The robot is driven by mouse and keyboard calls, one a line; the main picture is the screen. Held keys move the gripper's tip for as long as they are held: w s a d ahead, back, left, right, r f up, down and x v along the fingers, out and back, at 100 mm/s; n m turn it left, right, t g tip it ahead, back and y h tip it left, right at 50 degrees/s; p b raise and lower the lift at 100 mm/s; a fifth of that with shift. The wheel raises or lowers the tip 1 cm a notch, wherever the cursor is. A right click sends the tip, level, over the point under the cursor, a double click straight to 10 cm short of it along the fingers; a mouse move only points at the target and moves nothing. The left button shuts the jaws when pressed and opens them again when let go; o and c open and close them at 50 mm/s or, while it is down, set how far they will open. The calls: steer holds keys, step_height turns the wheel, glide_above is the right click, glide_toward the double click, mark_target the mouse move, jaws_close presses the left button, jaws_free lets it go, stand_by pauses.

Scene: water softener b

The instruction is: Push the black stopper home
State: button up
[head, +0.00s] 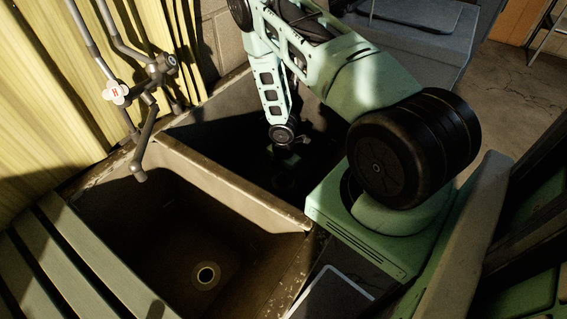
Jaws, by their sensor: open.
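My gripper (284,153) is at the end of my pale green arm, low inside the dark far basin (215,122) of the double sink. Its fingers are small and in deep shadow; the jaws are open. A dark round shape (284,183) shows faintly on the far basin's floor, below and apart from the gripper in the picture. It may be the black stopper in its drain, but the shadow hides how it sits.
A stained divider (230,187) separates the basins. A pipe faucet (150,95) with a white-and-red handle (116,93) reaches over the divider's left end. Wooden slats (75,265) lie at the lower left. A grey-blue box (425,30) stands behind my arm.

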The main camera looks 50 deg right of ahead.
step_height(320, 180, up, 17)
steer(key=p, duration=0.2)
stand_by(0.5)
steer(key=w+a+r+m, duration=0.1)
steer(key=a+r+m, duration=0.4)
steer(key=a+r, duration=1.1)
steer(key=s+a+r+m, duration=0.2)
steer(key=s+a+r, duration=0.3)
steer(key=s+a, duration=0.3)
steer(key=s+a+r+m, duration=0.2)
steer(key=s+a+r, duration=0.3)
steer(key=s+a, duration=0.4)
steer(key=shift+s+a+m+y, duration=0.25)
steer(key=shift+s+m+y, duration=0.05)
steer(key=shift+s+m, duration=0.15)
